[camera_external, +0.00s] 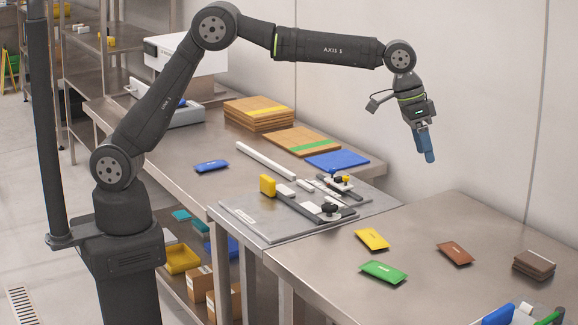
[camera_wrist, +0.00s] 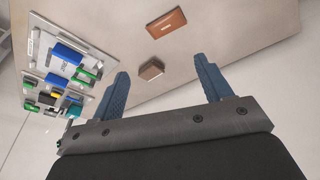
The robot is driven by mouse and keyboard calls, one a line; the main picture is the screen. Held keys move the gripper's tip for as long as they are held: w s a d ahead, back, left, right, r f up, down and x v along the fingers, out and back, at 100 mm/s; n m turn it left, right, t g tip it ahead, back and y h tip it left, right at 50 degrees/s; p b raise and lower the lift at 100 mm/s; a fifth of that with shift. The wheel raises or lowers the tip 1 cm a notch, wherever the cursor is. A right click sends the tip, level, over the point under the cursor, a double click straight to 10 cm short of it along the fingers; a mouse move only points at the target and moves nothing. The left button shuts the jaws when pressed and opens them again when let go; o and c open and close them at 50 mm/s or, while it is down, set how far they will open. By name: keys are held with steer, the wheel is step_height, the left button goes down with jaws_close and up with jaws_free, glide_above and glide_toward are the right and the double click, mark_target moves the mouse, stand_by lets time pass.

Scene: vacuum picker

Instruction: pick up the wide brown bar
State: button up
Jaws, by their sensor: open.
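Two brown things lie on the right steel table. One is a flat reddish-brown wrapped bar (camera_external: 455,253), which also shows in the wrist view (camera_wrist: 167,23). The other is a thicker, dark brown block (camera_external: 534,266) to its right, seen between and beyond the fingertips in the wrist view (camera_wrist: 151,70). I cannot tell for certain which is the wide brown bar. My gripper (camera_external: 428,157) has blue fingers and hangs high above the table, behind and left of both. In the wrist view its fingers (camera_wrist: 163,82) are spread apart with nothing held.
A yellow packet (camera_external: 372,239) and a green packet (camera_external: 383,272) lie left of the brown things. A fixture plate (camera_external: 250,224) with clamps stands further left. A board (camera_wrist: 40,50) with blue, green and yellow parts shows in the wrist view. The right table's middle is mostly clear.

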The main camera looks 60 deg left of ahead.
steer(key=w+a+f+m+g+h, duration=0.1)
steer(key=w+a+f+m+g, duration=0.1)
steer(key=w+f+m, duration=0.35)
steer(key=m+g+h, duration=0.1)
steer(key=m+h, duration=0.1)
steer(key=m, duration=0.7)
glide_toward(455, 249)
step_height(455, 249, down, 2)
steer(key=shift+w+d+f, duration=0.1)
steer(key=shift+d+f, duration=0.1)
steer(key=shift+d+r+x, duration=0.1)
steer(key=shift+d+x, duration=0.1)
steer(key=shift+x, duration=1.25)
steer(key=shift+d+r+x, duration=0.1)
steer(key=shift+d+x, duration=0.05)
steer(key=shift+x, duration=1.3)
steer(key=shift+r, duration=0.1)
steer(key=c, duration=1.1)
